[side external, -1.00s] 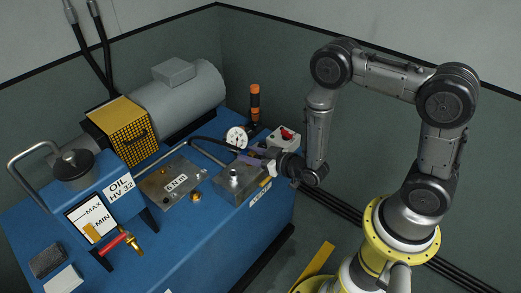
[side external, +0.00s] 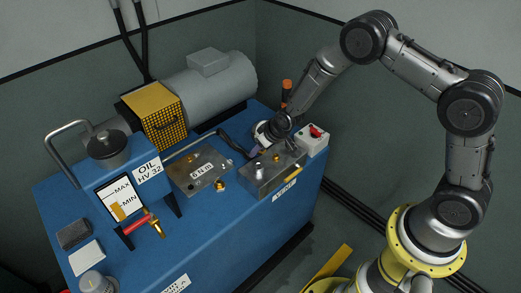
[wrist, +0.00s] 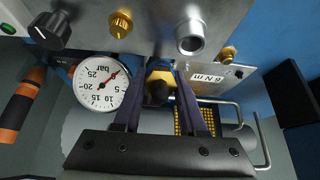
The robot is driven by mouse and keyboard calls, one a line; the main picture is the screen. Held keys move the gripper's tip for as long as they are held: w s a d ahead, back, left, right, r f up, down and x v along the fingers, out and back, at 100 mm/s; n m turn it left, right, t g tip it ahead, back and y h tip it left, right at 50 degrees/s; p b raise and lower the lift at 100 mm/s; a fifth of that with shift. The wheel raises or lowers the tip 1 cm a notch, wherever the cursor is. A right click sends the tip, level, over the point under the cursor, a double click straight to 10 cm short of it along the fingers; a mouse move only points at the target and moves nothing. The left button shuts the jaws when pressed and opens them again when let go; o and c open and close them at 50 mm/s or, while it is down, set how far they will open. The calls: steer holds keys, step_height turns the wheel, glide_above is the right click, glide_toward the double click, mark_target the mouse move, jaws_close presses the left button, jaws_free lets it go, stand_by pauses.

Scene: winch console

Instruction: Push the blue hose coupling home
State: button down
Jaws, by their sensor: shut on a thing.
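My gripper (wrist: 162,72) comes down behind the grey metal block (side external: 266,182) in the side view. In the wrist view its two dark blue fingers are shut around the hose coupling (wrist: 159,77), whose visible part looks yellow with some blue near its front. A dark hose end shows behind it. The coupling's front lies close to the edge of the block. The fingers and the block's edge hide the joint, so I cannot tell whether it touches or is seated. The black hose (side external: 233,145) runs to the gripper from the left.
A pressure gauge (wrist: 101,84) is close to the left finger, with an orange-and-black handle (wrist: 22,105) farther left. A black knob (wrist: 50,28), brass fitting (wrist: 121,23) and silver port (wrist: 190,38) stick out from the block. A switch box (side external: 312,138) stands right of my wrist.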

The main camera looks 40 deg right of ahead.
steer(key=shift+w+r+g, duration=0.15)
steer(key=shift+r+g, duration=0.05)
steer(key=shift+g, duration=0.4)
steer(key=shift+a+r+g, duration=0.15)
steer(key=shift+r+g, duration=0.75)
steer(key=shift+g, duration=0.3)
step_height(320, 180, up, 6)
steer(key=s+a+g, duration=0.2)
steer(key=g, duration=0.2)
steer(key=shift+s+a+r, duration=0.25)
steer(key=shift+s+a, duration=0.05)
steer(key=shift+s, duration=0.05)
steer(key=shift+f, duration=2.9)
steer(key=shift+f, duration=1.5)
steer(key=shift+c, duration=1.9)
jaws_free()
steer(key=shift+f, duration=0.1)
